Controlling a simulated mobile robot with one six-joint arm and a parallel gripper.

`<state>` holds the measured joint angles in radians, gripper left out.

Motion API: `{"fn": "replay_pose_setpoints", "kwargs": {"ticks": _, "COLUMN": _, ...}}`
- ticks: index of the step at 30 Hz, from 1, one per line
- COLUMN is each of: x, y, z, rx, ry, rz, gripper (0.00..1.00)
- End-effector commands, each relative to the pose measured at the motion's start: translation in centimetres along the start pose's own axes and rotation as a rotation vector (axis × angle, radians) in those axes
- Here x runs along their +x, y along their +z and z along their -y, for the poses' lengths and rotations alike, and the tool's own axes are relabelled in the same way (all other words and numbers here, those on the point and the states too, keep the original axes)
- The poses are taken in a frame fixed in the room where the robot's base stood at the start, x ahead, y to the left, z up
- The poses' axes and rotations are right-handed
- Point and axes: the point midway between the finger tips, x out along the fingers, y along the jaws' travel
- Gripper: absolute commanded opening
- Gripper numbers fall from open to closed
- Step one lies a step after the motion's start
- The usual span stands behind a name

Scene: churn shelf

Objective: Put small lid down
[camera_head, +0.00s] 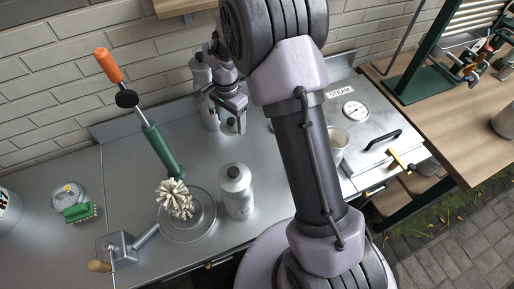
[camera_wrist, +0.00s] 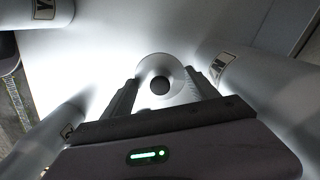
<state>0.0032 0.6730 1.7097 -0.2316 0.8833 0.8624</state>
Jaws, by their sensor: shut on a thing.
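My gripper (camera_head: 231,122) hangs over the back of the steel counter, among the white canisters. In the wrist view its two fingers (camera_wrist: 161,90) are shut on a small pale round lid (camera_wrist: 174,73) with a dark round centre. The lid sits between the fingertips; what lies right under it is hidden. In the head view the lid is too small and covered to make out clearly.
A white canister (camera_head: 237,192) stands at front centre; another (camera_head: 200,72) stands close behind my gripper. In the wrist view labelled canisters (camera_wrist: 270,95) flank the fingers.

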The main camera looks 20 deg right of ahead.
Motion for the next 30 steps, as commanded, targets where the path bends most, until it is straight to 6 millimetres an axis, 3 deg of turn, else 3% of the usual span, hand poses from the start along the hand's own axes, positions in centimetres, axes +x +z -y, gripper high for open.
{"fn": "replay_pose_setpoints", "kwargs": {"ticks": 1, "x": 1.9, "y": 0.0, "z": -0.1, "rx": 0.0, "ry": 0.003, "rz": 0.001, "gripper": 0.27}}
{"fn": "replay_pose_setpoints", "kwargs": {"ticks": 3, "x": 3.4, "y": 0.0, "z": -0.1, "rx": -0.002, "ry": 0.002, "rz": 0.0, "gripper": 0.27}}
{"fn": "replay_pose_setpoints", "kwargs": {"ticks": 12, "x": 8.1, "y": 0.0, "z": -0.1, "rx": -0.003, "ry": 0.001, "rz": 0.0, "gripper": 0.27}}
{"fn": "replay_pose_setpoints", "kwargs": {"ticks": 22, "x": 8.3, "y": 0.0, "z": 0.0, "rx": -0.004, "ry": 0.0, "rz": 0.0, "gripper": 0.27}}
{"fn": "replay_pose_setpoints", "kwargs": {"ticks": 23, "x": 8.3, "y": 0.0, "z": -0.1, "rx": -0.004, "ry": 0.0, "rz": 0.0, "gripper": 0.7}}
{"fn": "replay_pose_setpoints", "kwargs": {"ticks": 26, "x": 8.2, "y": 0.0, "z": -0.1, "rx": -0.004, "ry": 0.0, "rz": 0.0, "gripper": 0.9}}
{"fn": "replay_pose_setpoints", "kwargs": {"ticks": 30, "x": 8.2, "y": 0.0, "z": -0.1, "rx": -0.004, "ry": 0.0, "rz": 0.0, "gripper": 0.9}}
